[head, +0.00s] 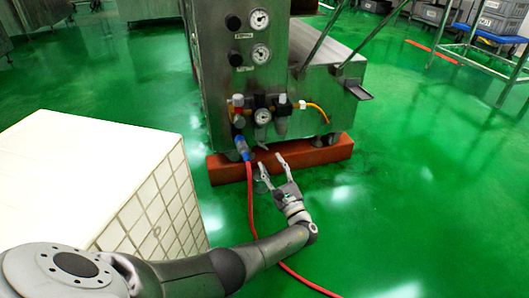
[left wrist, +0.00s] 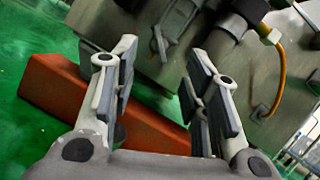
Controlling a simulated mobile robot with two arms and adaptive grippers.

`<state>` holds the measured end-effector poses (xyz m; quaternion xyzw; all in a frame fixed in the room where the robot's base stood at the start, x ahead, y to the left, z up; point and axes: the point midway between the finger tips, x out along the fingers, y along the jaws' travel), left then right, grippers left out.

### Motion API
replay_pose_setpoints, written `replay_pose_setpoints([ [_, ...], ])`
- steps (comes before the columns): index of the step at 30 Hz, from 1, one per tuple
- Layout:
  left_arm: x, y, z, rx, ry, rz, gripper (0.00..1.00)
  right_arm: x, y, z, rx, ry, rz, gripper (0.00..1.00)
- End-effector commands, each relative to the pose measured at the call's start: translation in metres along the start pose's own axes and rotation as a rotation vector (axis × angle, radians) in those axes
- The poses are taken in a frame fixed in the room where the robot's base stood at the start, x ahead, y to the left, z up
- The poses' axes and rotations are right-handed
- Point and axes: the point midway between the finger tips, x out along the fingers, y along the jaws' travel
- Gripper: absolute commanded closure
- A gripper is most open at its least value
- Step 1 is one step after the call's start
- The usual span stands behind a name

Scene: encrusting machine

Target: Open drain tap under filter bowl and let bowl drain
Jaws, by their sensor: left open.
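An air unit with a small round gauge (head: 262,116) is mounted low on the steel machine. A grey bowl-shaped part (head: 281,124) hangs right of the gauge, beside an orange tube; it seems to be the filter bowl. The drain tap under it is too small to make out. My left gripper (head: 271,160) is open and empty, just below the unit, fingers pointing up toward it. In the left wrist view its fingers (left wrist: 156,68) stand apart, with grey fittings (left wrist: 172,25) of the unit beyond them, and no contact is clear. My right gripper is not in view.
A red hose (head: 250,200) runs from a blue coupling (head: 242,148) down past my left gripper. An orange-red beam (head: 315,155) lies under the machine. A white-topped tiled block (head: 85,160) stands left of my arm. Green floor is free at right.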

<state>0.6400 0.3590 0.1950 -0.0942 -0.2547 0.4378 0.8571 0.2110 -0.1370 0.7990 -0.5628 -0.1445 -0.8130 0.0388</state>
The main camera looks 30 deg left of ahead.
Motion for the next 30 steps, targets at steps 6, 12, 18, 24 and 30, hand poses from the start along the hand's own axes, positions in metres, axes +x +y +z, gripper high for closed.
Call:
replay_pose_setpoints([
  [6, 0.041, 0.002, -0.002, -0.003, -0.002, 0.001, 0.58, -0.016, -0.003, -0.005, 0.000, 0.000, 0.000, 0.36],
  [12, 0.061, 0.001, -0.002, -0.002, 0.000, 0.001, 0.58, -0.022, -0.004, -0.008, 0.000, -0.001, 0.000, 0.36],
  [18, 0.066, 0.001, 0.000, -0.002, 0.001, 0.001, 0.58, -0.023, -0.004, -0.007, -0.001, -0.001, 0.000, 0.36],
  [24, 0.066, 0.001, 0.000, -0.002, 0.001, 0.001, 0.64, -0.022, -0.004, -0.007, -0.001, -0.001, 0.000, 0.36],
  [30, 0.066, 0.001, -0.001, -0.002, 0.001, 0.001, 0.90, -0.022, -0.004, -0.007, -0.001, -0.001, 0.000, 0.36],
])
